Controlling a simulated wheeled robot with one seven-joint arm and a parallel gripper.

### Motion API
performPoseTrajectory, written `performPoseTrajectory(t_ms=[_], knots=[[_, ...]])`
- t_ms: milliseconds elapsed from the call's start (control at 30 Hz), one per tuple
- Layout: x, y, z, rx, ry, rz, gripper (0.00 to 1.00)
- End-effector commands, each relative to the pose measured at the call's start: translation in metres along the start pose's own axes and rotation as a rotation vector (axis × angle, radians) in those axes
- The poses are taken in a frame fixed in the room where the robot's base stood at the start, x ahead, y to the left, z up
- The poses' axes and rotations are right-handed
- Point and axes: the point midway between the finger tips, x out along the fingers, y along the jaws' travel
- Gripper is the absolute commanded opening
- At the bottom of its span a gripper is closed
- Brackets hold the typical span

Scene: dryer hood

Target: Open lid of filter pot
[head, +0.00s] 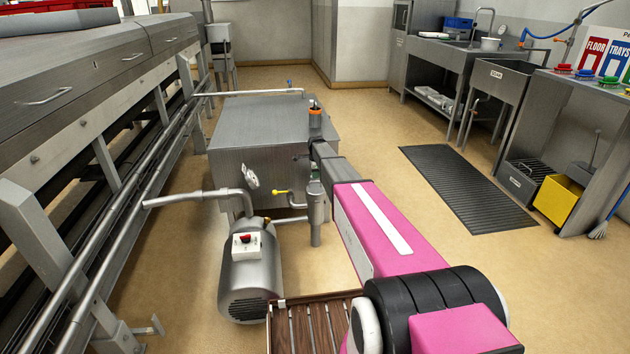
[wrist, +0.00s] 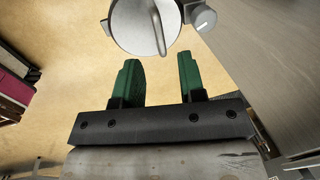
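The filter pot (head: 316,215) is a slim upright metal cylinder beside the tank, with a yellow-handled valve on its left. In the wrist view its round metal lid (wrist: 135,25) fills the top middle, with a raised bar handle across it and a round knob at its right side. The lid's top edge is cut off by the frame. My gripper (wrist: 159,60) has two green fingers, spread apart with nothing between them. The fingertips point toward the lid and appear just short of its near edge. In the head view I cannot make out my gripper clearly.
A grey metal tank (head: 245,135) stands just behind the pot. A motor pump (head: 250,275) with pipes stands to its left, and a slatted wooden platform (head: 310,325) lies in front. A machine with long rails (head: 110,200) lines the left. Floor is free right of my arm, around a black mat (head: 465,185).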

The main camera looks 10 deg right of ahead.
Motion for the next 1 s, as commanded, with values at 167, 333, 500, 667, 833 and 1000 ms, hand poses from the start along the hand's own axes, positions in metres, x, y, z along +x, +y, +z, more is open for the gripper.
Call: performPoseTrajectory(t_ms=[167,333,500,667,833,1000], knots=[[0.033,-0.001,0.000,-0.001,0.000,0.001,0.37],[0.048,0.000,0.000,-0.001,0.000,0.001,0.37],[0.050,0.000,0.000,-0.001,0.000,0.000,0.37],[0.050,0.000,0.000,-0.001,0.000,0.000,0.21],[0.050,0.000,0.000,-0.001,0.000,0.000,0.00],[0.049,0.002,0.000,-0.001,0.000,-0.007,0.00]])
